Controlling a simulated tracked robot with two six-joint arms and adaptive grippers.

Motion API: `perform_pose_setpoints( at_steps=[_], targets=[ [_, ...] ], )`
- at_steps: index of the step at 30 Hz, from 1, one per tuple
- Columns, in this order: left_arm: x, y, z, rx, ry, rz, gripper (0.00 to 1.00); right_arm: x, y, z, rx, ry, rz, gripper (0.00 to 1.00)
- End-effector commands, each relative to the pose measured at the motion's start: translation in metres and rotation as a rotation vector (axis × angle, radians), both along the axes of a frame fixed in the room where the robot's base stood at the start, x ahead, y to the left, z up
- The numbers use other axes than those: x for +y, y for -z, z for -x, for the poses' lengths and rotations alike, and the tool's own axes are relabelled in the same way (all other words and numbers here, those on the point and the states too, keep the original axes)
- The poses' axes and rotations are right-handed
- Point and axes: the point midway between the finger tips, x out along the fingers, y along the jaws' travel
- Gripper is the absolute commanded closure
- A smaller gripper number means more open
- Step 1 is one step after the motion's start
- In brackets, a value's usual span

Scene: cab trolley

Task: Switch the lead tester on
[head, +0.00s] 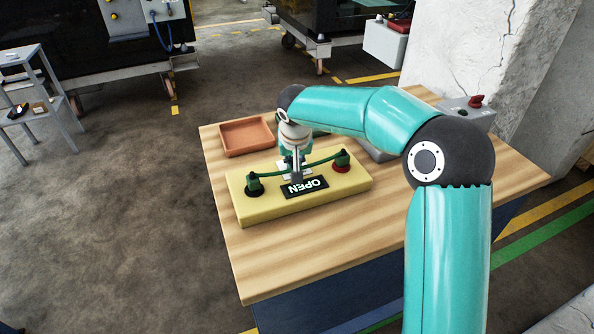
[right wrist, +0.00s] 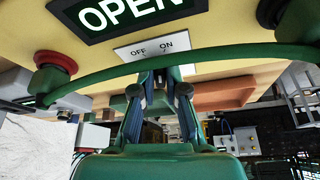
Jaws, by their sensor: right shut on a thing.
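The lead tester (head: 345,183) is a yellow box on the bench. Its dark display (head: 305,187) reads OPEN. A green lead (head: 322,160) arches between the black terminal (head: 254,190) and the red terminal (head: 341,164). The white OFF/ON switch plate (right wrist: 150,49) lies beside the display. My right gripper (right wrist: 166,76) reaches down to the tester, shut at the switch, its fingertips by the plate below the word ON. The lead crosses in front of the fingertips in the right wrist view and hides the lever between them. My left gripper is out of view.
An empty orange tray (head: 246,151) lies behind the tester on the wooden bench (head: 245,270). A grey box with a red knob (head: 472,106) stands at the back right. The front left of the bench is clear.

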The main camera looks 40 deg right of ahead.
Motion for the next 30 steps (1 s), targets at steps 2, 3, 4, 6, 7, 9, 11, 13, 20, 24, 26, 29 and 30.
perform_pose_setpoints(
  at_steps=[2, 3, 4, 6, 7, 9, 11, 13, 20, 24, 26, 29, 30],
  targets=[
    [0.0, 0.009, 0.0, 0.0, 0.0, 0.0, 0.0, 0.001, 0.002, -0.002, -0.006, 0.055, 0.0, 1.0],
    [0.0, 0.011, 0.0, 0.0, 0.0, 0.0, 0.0, 0.001, 0.001, -0.002, -0.007, 0.083, 0.0, 1.0],
    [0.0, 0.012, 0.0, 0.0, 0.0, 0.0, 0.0, 0.002, 0.001, -0.002, -0.006, 0.102, 0.001, 1.0],
    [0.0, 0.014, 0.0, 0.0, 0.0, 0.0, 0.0, 0.002, 0.0, -0.003, -0.005, 0.144, -0.001, 1.0],
    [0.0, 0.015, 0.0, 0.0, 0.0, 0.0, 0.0, 0.002, 0.0, -0.003, -0.005, 0.158, 0.0, 1.0],
    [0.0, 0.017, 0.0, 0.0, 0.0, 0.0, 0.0, 0.002, 0.0, -0.003, -0.004, 0.189, -0.001, 1.0],
    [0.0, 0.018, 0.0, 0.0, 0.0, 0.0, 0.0, 0.002, 0.0, -0.003, -0.005, 0.21, 0.0, 1.0],
    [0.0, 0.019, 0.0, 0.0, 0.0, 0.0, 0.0, 0.002, -0.001, -0.003, -0.004, 0.229, -0.001, 1.0],
    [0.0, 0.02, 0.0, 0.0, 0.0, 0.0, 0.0, 0.003, -0.002, -0.003, -0.005, 0.256, -0.002, 1.0],
    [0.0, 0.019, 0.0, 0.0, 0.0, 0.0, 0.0, 0.002, -0.002, -0.003, -0.006, 0.258, -0.003, 1.0],
    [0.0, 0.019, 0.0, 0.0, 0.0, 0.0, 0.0, 0.002, -0.002, -0.003, -0.006, 0.258, -0.003, 1.0],
    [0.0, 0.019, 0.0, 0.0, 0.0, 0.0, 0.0, 0.002, -0.002, -0.003, -0.006, 0.258, -0.003, 1.0],
    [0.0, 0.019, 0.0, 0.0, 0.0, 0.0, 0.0, 0.002, -0.002, -0.003, -0.005, 0.258, -0.003, 0.81]
  ],
)
